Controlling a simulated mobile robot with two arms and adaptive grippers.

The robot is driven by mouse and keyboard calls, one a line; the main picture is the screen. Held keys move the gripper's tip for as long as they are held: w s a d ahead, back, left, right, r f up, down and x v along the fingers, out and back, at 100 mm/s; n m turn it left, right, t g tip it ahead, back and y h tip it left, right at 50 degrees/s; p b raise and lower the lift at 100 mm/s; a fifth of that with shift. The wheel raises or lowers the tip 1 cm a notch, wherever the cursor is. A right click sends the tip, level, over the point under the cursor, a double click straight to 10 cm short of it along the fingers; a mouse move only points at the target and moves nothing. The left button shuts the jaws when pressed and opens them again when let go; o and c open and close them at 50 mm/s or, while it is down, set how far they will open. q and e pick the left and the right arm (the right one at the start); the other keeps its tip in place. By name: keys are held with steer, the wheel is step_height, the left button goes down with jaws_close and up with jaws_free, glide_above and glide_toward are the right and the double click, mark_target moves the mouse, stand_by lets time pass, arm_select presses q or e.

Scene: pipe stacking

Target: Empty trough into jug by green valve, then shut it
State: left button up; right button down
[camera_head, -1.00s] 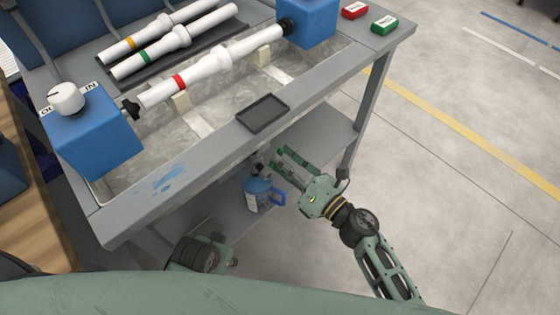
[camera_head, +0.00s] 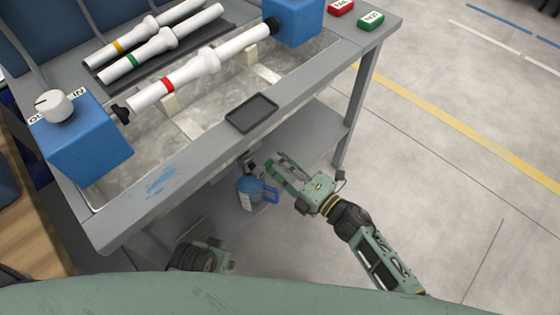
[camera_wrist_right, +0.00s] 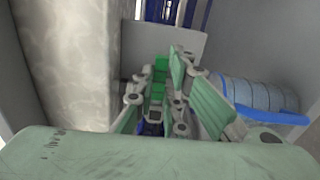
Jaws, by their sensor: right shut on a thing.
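The grey metal trough (camera_head: 141,153) is set in the bench top. How much liquid is in it, I cannot tell. The blue jug (camera_head: 249,191), with a blue handle, stands under the trough on the lower shelf, left of my right gripper (camera_head: 279,174). That gripper reaches in below the bench's front edge. In the right wrist view, its fingers are closed around the green valve (camera_wrist_right: 159,78), which they partly hide. The jug (camera_wrist_right: 258,94) shows there to the right, behind the fingers. Whether the valve is open or shut, I cannot tell.
A white pipe with a red band (camera_head: 205,66) spans the trough between two blue blocks (camera_head: 80,140). Two more pipes (camera_head: 160,42) lie on a dark rack behind. A small black tray (camera_head: 251,113) sits on the front rim. Red and green boxes (camera_head: 370,21) are at the far right corner.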

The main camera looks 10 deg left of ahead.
steer(key=shift+f, duration=0.1)
steer(key=shift+m, duration=0.3)
steer(key=c, duration=1.8)
jaws_free()
steer(key=v, duration=1.2)
steer(key=shift+f, duration=0.1)
